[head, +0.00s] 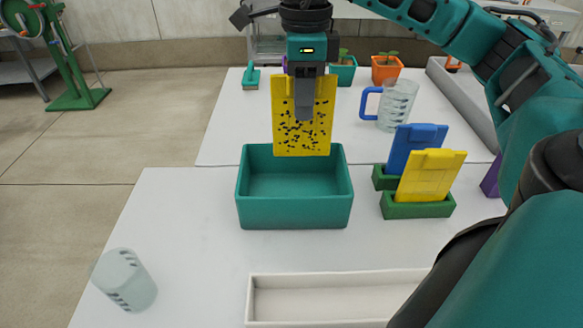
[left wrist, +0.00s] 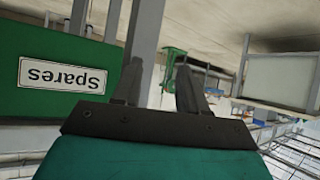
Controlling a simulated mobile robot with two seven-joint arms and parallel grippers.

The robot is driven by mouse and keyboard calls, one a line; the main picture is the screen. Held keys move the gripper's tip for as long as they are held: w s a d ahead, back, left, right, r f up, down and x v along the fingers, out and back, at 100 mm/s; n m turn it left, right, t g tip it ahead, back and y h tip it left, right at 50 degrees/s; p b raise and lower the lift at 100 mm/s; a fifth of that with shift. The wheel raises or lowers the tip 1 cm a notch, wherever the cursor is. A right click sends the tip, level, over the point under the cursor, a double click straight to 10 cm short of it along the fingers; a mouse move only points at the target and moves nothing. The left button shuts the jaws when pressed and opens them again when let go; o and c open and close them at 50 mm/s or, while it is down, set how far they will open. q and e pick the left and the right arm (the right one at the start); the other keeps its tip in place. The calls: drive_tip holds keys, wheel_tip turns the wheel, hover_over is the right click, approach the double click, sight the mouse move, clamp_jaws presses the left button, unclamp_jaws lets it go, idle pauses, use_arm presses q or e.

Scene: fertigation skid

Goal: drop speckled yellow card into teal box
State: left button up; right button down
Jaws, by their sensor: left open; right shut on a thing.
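The speckled yellow card (head: 303,138) hangs upright from my right gripper (head: 304,112), which is shut on its upper part. The card's lower edge is at the far rim of the teal box (head: 294,213) in the head view, and I cannot tell whether it is above the opening or behind it. The box stands open on the white table, and its visible inside is empty. My left gripper (left wrist: 160,85) shows only in the left wrist view, open with nothing between its fingers, away from the card and box.
A plain yellow card (head: 430,176) and a blue card (head: 414,142) stand in green holders right of the box. A clear cup (head: 125,279) is at front left, a white tray (head: 330,298) in front. A jug (head: 396,105) stands behind. A "Spares" sign (left wrist: 62,76) shows in the left wrist view.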

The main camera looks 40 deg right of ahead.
wheel_tip(320, 180, down, 4)
drive_tip(key=shift+r+b, duration=0.2)
drive_tip(key=shift+b, duration=0.95)
drive_tip(key=shift+f, duration=0.3)
use_arm(q)
drive_tip(key=shift+w+d+f, duration=0.1)
drive_tip(key=shift+w+f, duration=0.1)
drive_tip(key=shift+f, duration=0.35)
drive_tip(key=shift+w+d+f, duration=0.1)
drive_tip(key=shift+w+f, duration=0.1)
drive_tip(key=shift+f, duration=0.35)
use_arm(e)
drive_tip(key=shift+r, duration=0.1)
use_arm(q)
drive_tip(key=shift+s+f, duration=0.2)
use_arm(e)
drive_tip(key=c, duration=0.8)
unclamp_jaws()
wheel_tip(320, 180, up, 12)
drive_tip(key=p, duration=0.5)
drive_tip(key=shift+p, duration=0.4)
drive_tip(key=shift+r+p, duration=0.3)
drive_tip(key=shift+r, duration=0.15)
use_arm(q)
drive_tip(key=r, duration=0.1)
drive_tip(key=a+r, duration=0.1)
drive_tip(key=r, duration=0.2)
drive_tip(key=shift+s+a+r, duration=0.15)
drive_tip(key=shift+s+a, duration=0.15)
drive_tip(key=shift+s, duration=0.1)
